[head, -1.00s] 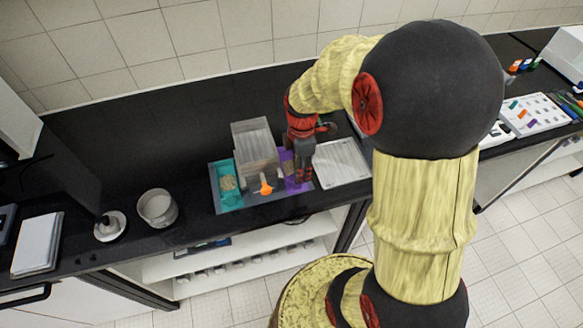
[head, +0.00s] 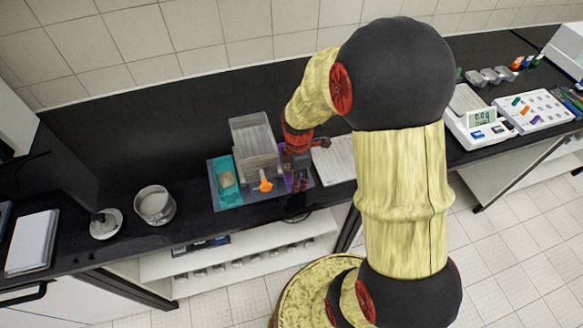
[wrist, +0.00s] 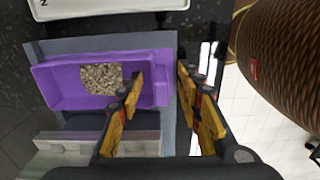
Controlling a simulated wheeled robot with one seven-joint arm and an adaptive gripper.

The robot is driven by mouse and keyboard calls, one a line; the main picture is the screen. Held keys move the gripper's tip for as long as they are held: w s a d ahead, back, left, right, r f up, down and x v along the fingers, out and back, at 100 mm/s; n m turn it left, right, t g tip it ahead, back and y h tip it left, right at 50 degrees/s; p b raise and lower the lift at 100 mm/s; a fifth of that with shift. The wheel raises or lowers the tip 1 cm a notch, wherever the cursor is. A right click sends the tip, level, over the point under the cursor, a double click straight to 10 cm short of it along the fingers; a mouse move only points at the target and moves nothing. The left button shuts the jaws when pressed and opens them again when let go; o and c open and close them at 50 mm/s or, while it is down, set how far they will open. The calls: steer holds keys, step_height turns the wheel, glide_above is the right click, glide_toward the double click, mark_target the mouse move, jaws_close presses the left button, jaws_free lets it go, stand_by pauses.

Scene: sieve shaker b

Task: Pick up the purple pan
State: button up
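The purple pan (wrist: 62,85) fills the left of the wrist view, a rectangular tray with a small heap of beige grains (wrist: 102,78) in it. In the head view only a bit of the purple pan (head: 289,183) shows, mostly hidden behind my gripper (head: 299,183). In the wrist view my gripper (wrist: 176,92) is open. One finger is over the inside of the pan and the other is beyond its right end wall, so the end wall lies between the fingers. I cannot tell if either finger touches it.
A grey sieve box (head: 254,140) with an orange knob (head: 265,186) stands left of my gripper. A teal pan (head: 225,184) is farther left. A white pad (head: 336,158) lies to the right; a metal pot (head: 154,205) stands left on the black bench.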

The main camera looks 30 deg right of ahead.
steer(key=shift+c, duration=1.2)
jaws_close()
steer(key=shift+r, duration=0.55)
step_height(320, 180, up, 2)
steer(key=shift+r+p, duration=0.15)
steer(key=shift+p, duration=0.3)
steer(key=s+a+r+p, duration=0.1)
steer(key=s+r, duration=0.3)
steer(key=s, duration=0.3)
steer(key=s+a+r+p, duration=0.1)
steer(key=s+r+p, duration=0.1)
steer(key=s+r, duration=0.3)
steer(key=shift+s+r, duration=0.3)
steer(key=shift+s, duration=0.65)
